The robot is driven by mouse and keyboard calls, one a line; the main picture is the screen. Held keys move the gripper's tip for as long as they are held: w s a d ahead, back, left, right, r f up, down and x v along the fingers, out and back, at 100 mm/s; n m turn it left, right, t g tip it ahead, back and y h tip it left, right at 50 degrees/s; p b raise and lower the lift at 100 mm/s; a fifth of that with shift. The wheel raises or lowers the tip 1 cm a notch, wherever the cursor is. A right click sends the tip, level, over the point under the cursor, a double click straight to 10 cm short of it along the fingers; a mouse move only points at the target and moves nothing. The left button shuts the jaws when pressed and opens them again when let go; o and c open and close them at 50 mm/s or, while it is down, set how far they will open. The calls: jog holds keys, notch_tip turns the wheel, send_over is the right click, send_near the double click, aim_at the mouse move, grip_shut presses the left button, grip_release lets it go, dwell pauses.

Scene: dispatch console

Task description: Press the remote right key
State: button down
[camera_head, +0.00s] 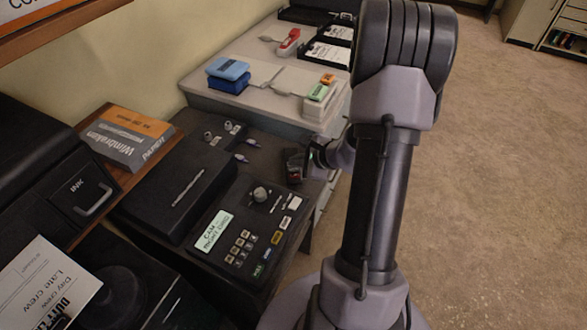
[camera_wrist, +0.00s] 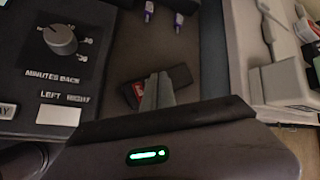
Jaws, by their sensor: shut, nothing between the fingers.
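The dark console (camera_head: 231,222) has a lit display, a knob and several small keys. In the wrist view its knob (camera_wrist: 61,40) is marked "MINUTES BACK", and the words "LEFT" and "RIGHT" are printed below. A blank white key (camera_wrist: 58,111) sits under these words. I cannot tell a separate right key; my gripper's body covers the area just below and right. A dark block with a red mark (camera_wrist: 182,77) lies on the table beyond my fingers. My gripper (camera_wrist: 157,85) is shut and empty, right of the console. Its body shows in the head view (camera_head: 315,161).
Purple-tipped plugs (camera_head: 241,158) lie on the dark table behind the console. A black box (camera_head: 180,188) stands left of it. A pale desk (camera_head: 262,103) with stationery stands behind. Open floor (camera_head: 510,180) lies right of my arm.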

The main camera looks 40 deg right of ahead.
dwell(0.3)
jog(key=shift+f+b, duration=0.45)
jog(key=shift+b, duration=0.3)
jog(key=shift+f+b, duration=0.3)
jog(key=shift+b, duration=0.15)
jog(key=shift+r, duration=0.1)
dwell(0.5)
jog(key=shift+r+p, duration=0.4)
jog(key=shift+r, duration=0.25)
jog(key=shift+r+p, duration=1.7)
jog(key=shift+r, duration=0.8)
